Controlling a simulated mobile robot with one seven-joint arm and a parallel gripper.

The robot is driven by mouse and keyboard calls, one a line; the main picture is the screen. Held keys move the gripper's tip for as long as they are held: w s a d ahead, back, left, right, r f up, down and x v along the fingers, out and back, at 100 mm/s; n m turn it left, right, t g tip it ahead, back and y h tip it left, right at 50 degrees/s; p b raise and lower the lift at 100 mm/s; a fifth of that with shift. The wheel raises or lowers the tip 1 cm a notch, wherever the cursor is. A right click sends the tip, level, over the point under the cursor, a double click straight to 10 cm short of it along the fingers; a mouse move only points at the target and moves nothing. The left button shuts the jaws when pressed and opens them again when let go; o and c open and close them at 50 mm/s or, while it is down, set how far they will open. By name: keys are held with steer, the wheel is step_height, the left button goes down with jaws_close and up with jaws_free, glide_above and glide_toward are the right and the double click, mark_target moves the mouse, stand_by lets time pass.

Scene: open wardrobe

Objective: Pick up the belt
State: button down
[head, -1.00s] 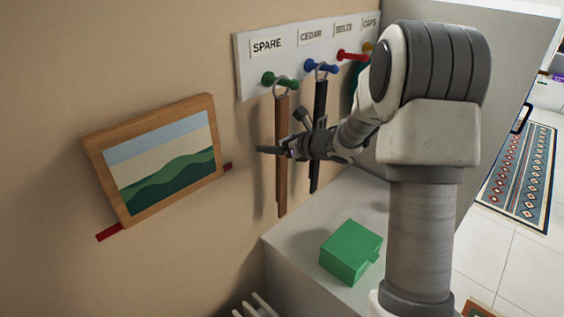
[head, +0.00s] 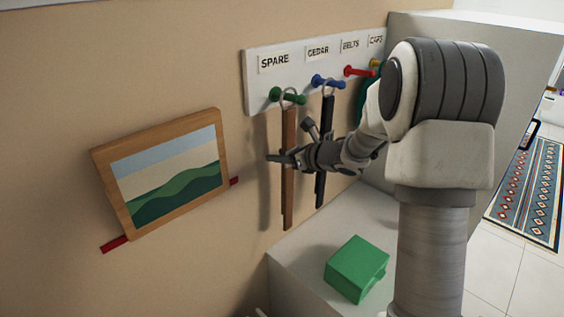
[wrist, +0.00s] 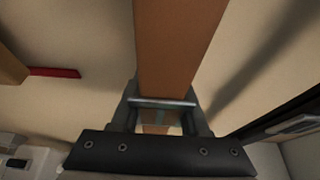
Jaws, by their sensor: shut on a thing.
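A brown belt (head: 289,130) hangs straight down by a ring from the green peg (head: 287,96) under the SPARE label. A black belt (head: 328,115) hangs from the blue peg (head: 328,82) under the CEDAR label to its right. My gripper (head: 279,160) is at the brown belt, around the middle of its length. In the wrist view the brown strap (wrist: 180,45) runs down between the two fingers (wrist: 163,118), which are shut on it. The ring still appears to be on the green peg.
A red peg (head: 359,71) sits under the BELTS label on the white rail (head: 258,85). A framed landscape picture (head: 165,175) hangs tilted to the left. A green box (head: 356,265) stands on the white ledge (head: 300,262) below. My arm hides part of the rail's right end.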

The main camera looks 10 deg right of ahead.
steer(key=s+d+b, duration=0.3)
steer(key=s+d, duration=0.7)
steer(key=s, duration=0.5)
steer(key=shift+r+b, duration=0.3)
steer(key=shift+b, duration=0.05)
